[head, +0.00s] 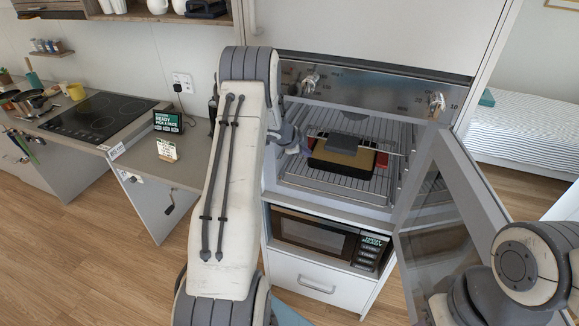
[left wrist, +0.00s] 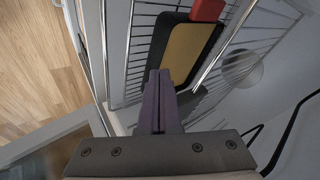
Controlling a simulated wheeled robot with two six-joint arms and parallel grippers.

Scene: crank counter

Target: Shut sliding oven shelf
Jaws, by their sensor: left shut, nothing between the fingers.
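The wire oven shelf (head: 297,171) is in the open oven, its bars running front to back. It also shows in the left wrist view (left wrist: 137,62). A grey piece hides part of the tray in the head view. The glass oven door (head: 440,205) hangs open at right. My left gripper (head: 305,149) is at the left side of the oven opening, its purple fingers (left wrist: 159,78) shut and empty, close to the shelf and tray. I cannot tell whether they touch. My right gripper is not visible.
The oven's control panel (head: 370,92) with knobs is above the opening. A microwave (head: 312,233) is below it. A counter with a black cooktop (head: 98,117) and small signs is at left. Wooden floor is clear at lower left.

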